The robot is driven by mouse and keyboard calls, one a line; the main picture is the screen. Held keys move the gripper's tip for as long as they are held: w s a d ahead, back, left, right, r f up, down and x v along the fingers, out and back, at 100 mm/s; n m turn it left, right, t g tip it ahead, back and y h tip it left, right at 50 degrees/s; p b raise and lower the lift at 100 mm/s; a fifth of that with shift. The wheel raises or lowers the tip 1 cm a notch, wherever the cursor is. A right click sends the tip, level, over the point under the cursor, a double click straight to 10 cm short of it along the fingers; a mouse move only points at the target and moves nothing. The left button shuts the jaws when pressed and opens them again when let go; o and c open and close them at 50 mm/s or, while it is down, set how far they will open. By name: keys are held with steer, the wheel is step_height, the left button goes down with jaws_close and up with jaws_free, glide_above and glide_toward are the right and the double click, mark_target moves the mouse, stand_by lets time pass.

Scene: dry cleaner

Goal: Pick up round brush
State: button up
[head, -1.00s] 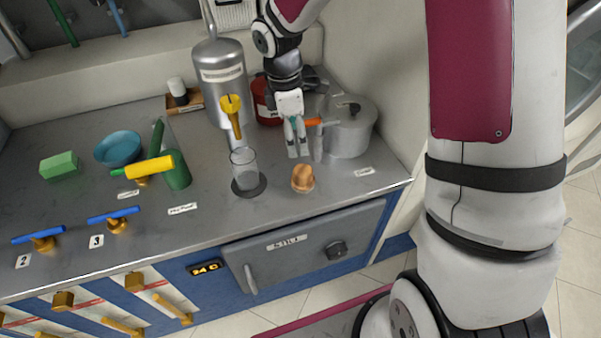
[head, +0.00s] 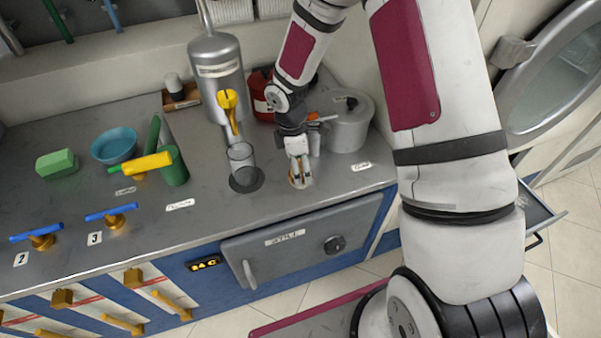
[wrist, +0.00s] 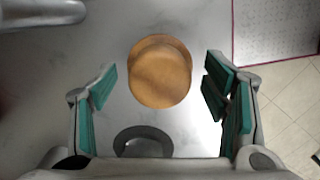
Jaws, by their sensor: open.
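The round brush (wrist: 160,75) has a tan, rounded wooden top and stands on the grey counter near its front edge. In the head view the brush (head: 300,182) is mostly hidden behind my gripper (head: 299,172). My gripper points down right over it. In the wrist view my gripper (wrist: 163,95) is open, with a teal-padded finger on each side of the brush and clear gaps between them. The fingers do not visibly touch it.
A glass cylinder (head: 241,160) on a dark disc stands just left of my gripper. A steel pot (head: 348,128) stands behind right, and a red canister (head: 262,95) behind. A yellow-handled tool (head: 153,163) lies further left. The counter's front edge is close.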

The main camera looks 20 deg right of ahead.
steer(key=shift+f, duration=0.25)
steer(key=c, duration=1.4)
steer(key=shift+r, duration=0.15)
steer(key=shift+c, duration=0.2)
steer(key=shift+r, duration=0.65)
step_height(320, 180, up, 2)
steer(key=shift+s+r, duration=0.1)
steer(key=shift+r, duration=0.05)
steer(key=s+r, duration=0.1)
steer(key=s, duration=1.4)
steer(key=shift+s+b, duration=0.3)
steer(key=shift+b, duration=0.05)
